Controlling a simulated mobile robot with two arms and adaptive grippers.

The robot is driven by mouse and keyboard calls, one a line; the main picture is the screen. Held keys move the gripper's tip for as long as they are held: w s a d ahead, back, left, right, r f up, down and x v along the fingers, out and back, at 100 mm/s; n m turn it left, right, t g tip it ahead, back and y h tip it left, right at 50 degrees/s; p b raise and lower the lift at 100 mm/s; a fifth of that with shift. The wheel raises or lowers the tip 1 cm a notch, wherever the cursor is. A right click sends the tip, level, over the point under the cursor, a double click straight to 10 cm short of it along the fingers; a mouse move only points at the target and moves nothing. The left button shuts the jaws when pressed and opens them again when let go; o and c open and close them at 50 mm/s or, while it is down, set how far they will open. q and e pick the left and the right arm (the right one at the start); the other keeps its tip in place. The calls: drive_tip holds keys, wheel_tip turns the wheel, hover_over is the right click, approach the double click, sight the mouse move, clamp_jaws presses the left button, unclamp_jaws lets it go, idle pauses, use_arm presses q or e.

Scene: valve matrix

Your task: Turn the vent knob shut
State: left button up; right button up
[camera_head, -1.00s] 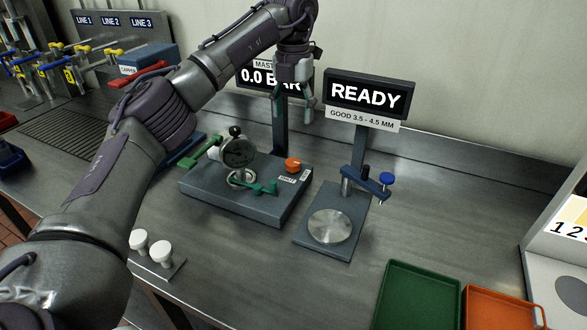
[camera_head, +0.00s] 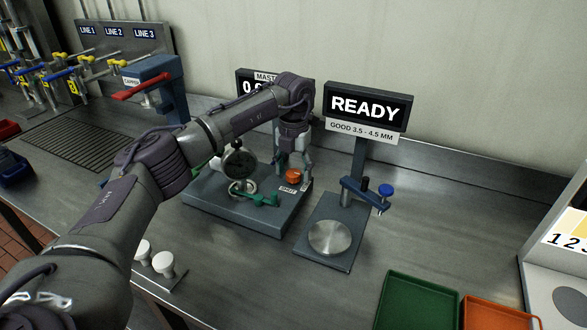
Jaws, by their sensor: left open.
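The orange-red vent knob (camera_head: 293,177) sits on the back right of the blue-grey gauge base (camera_head: 243,216), by a small white label. My left gripper (camera_head: 295,168) points down over the knob, open, with its fingers on either side of the knob's top. I cannot tell whether the fingers touch it. The round dial gauge (camera_head: 239,163) and a green lever handle (camera_head: 262,199) stand on the same base, left of the knob. My right gripper is out of view.
A READY display (camera_head: 365,106) stands behind a measuring stand with a round metal plate (camera_head: 330,237), close right of the base. A green tray (camera_head: 420,305) and an orange tray (camera_head: 500,315) lie front right. White knobs (camera_head: 163,263) stand front left.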

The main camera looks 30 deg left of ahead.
use_arm(q)
drive_tip(key=shift+c, duration=0.3)
drive_tip(key=c, duration=1.1)
drive_tip(key=m, duration=0.4)
drive_tip(key=shift+m+p, duration=0.3)
drive_tip(key=shift+m, duration=0.1)
drive_tip(key=m, duration=0.4)
drive_tip(key=shift+m, duration=0.3)
drive_tip(key=m, duration=0.4)
drive_tip(key=shift+r+m, duration=0.1)
drive_tip(key=shift+m, duration=2.1)
